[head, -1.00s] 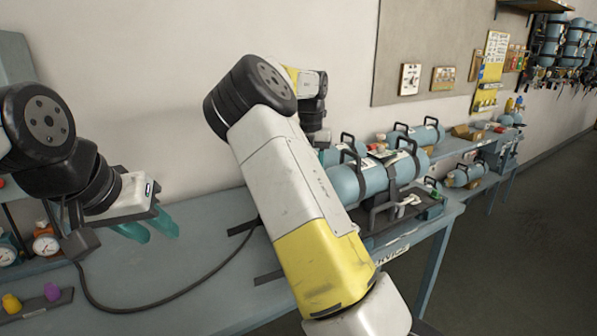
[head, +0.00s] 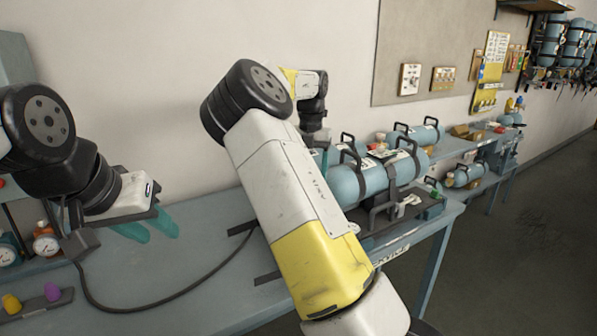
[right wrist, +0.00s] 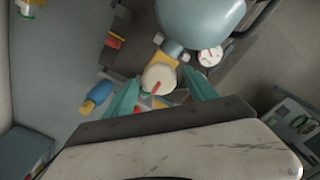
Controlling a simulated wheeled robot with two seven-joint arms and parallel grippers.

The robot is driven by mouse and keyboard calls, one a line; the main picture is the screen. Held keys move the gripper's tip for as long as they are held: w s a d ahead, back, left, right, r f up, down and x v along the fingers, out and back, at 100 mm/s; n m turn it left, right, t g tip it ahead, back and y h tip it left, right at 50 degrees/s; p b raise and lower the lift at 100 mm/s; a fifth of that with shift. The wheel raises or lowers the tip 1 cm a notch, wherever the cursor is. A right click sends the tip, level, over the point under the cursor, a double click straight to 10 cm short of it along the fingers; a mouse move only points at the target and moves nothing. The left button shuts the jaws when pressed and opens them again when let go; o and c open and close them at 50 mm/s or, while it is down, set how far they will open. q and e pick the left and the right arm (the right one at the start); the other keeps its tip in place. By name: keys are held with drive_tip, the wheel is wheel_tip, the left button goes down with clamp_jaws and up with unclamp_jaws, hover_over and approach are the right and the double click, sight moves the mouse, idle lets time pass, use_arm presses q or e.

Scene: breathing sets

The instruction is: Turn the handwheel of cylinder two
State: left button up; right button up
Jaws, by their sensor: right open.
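In the right wrist view a cream round handwheel (right wrist: 159,77) with a red mark sits at the brass valve end of a pale blue cylinder (right wrist: 200,18). My right gripper (right wrist: 165,88) is open, its teal fingers on either side of the handwheel with gaps visible. Whether they touch it cannot be told. In the head view a strapped blue cylinder (head: 362,181) lies on the bench; its valve end is hidden behind my right arm. No number is readable on it. My left gripper (head: 152,229) is open and empty above the bench at the left.
A pressure gauge (right wrist: 210,56) sits beside the valve, and a blue and yellow item (right wrist: 97,97) lies to the left. In the head view a black hose (head: 150,308) runs across the bench (head: 205,220). More cylinders (head: 418,133) lie farther along. Gauges stand at the left edge.

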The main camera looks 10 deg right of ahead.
wheel_tip(320, 180, up, 8)
drive_tip(key=shift+f, duration=0.15)
idle(0.4)
drive_tip(key=s+d+f+n+t+y, duration=0.15)
drive_tip(key=s+d+n+y, duration=0.35)
drive_tip(key=s+n, duration=0.8)
drive_tip(key=s+a+n+t+h, duration=0.1)
drive_tip(key=s+a+n, duration=0.2)
drive_tip(key=s+n, duration=0.3)
drive_tip(key=s+a+r+n+t+h, duration=0.1)
drive_tip(key=s+a+n+t, duration=0.1)
drive_tip(key=s+n, duration=0.5)
drive_tip(key=s+a+n+t, duration=0.1)
drive_tip(key=s+a+n, duration=0.4)
drive_tip(key=n, duration=1)
drive_tip(key=shift+s+r+n+t+h, duration=0.2)
drive_tip(key=shift+s+n+t+h, duration=0.2)
drive_tip(key=shift+s, duration=0.35)
drive_tip(key=shift+c, duration=0.5)
